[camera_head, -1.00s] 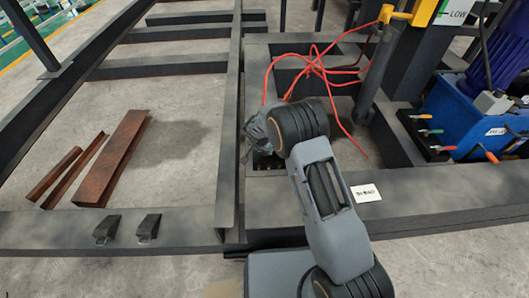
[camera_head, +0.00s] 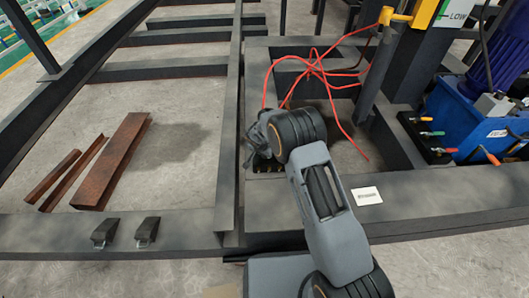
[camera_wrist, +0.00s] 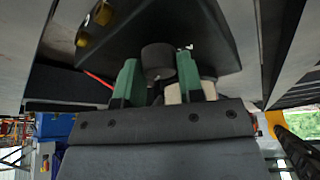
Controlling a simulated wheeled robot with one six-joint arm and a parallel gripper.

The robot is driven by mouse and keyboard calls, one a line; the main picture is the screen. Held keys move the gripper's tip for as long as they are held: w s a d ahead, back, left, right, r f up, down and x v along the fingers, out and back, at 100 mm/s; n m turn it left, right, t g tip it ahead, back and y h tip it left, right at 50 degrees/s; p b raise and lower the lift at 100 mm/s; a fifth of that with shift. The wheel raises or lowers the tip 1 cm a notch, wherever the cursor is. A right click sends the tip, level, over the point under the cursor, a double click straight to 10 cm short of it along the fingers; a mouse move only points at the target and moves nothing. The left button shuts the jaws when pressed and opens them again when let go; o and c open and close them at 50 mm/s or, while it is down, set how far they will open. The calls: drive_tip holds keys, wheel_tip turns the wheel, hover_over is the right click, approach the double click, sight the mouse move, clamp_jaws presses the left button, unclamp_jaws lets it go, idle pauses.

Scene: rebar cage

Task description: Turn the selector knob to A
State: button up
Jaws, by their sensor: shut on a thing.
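The selector knob (camera_wrist: 158,57) is a dark round knob on a black panel (camera_wrist: 215,48) in the wrist view. My gripper (camera_wrist: 159,74) has green fingers on either side of the knob and is shut on it. A small white mark shows on the panel just right of the knob, too small to read. The pointing direction of the knob cannot be told. In the head view my gripper (camera_head: 257,150) is low beside the steel frame, and my own wrist hides the knob.
Red cables (camera_head: 318,68) loop just behind my arm. A dark post (camera_head: 375,80) and a blue unit with coloured levers (camera_head: 465,115) stand to the right. A white label (camera_head: 366,195) lies on the front beam. Rusty steel pieces (camera_head: 115,160) lie on the floor at left.

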drive_tip(key=c, duration=0.3)
drive_tip(key=n, duration=0.2)
drive_tip(key=n+y+p, duration=0.1)
drive_tip(key=shift+r+n+p, duration=0.2)
drive_tip(key=shift+n+p, duration=0.1)
drive_tip(key=shift+n, duration=0.1)
drive_tip(key=n+y+p, duration=0.1)
drive_tip(key=n+p, duration=0.1)
drive_tip(key=p, duration=0.1)
drive_tip(key=shift+r, duration=0.15)
drive_tip(key=n+p, duration=0.1)
drive_tip(key=p, duration=0.2)
drive_tip(key=shift+t+y, duration=0.3)
drive_tip(key=shift+p, duration=0.3)
drive_tip(key=shift+f+n+p, duration=0.3)
drive_tip(key=shift+f+n, duration=0.05)
drive_tip(key=shift+n, duration=0.05)
